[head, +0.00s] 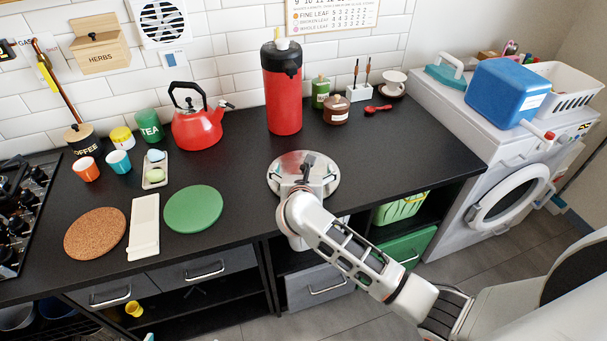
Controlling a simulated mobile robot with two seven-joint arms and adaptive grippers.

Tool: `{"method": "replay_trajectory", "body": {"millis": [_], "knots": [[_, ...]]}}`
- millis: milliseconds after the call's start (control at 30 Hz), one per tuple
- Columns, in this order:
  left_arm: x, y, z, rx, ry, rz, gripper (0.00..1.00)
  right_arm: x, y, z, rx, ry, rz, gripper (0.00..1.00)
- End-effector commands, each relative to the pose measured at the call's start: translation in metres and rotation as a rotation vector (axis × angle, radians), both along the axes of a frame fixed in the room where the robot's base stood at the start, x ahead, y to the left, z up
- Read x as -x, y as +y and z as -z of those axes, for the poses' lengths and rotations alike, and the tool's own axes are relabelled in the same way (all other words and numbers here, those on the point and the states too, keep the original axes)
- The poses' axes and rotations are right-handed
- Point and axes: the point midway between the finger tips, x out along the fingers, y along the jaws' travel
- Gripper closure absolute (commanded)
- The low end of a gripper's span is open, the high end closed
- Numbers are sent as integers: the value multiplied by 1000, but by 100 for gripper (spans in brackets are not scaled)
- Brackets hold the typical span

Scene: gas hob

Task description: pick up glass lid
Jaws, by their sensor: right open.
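A round, shiny, see-through or silvery disc with a pale rim, which looks like the glass lid (326,178), lies on the black counter near its front edge. Its knob is not clearly visible. My right arm comes in from the lower right, and its wrist covers the lower part of the disc. My right gripper (308,161) is open over the middle of the disc, with its dark fingers pointing away from me. I cannot tell whether the fingers touch the lid. My left gripper is not in view.
Behind the lid stand a red flask (283,95) and a brown jar (336,110). To the left are a red kettle (197,129), a green round mat (193,209) and a cork mat (95,234). The counter right of the lid is clear. A washing machine (500,150) stands further right.

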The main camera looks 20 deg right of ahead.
Motion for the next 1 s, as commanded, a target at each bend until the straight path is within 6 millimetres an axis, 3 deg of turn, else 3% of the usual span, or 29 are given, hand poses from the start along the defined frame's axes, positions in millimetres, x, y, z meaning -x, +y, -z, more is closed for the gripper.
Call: {"method": "replay_trajectory", "body": {"millis": [133, 367, 733, 1000], "knots": [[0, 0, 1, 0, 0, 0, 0, -11, -4, 5, 2, 1, -1, 5], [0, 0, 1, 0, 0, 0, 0, -11, -4, 6, 1, 1, 0, 5], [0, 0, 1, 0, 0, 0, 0, -11, -4, 7, 0, 3, 0, 99], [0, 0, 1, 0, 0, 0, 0, -10, -4, 7, 0, 3, 0, 100]]}}
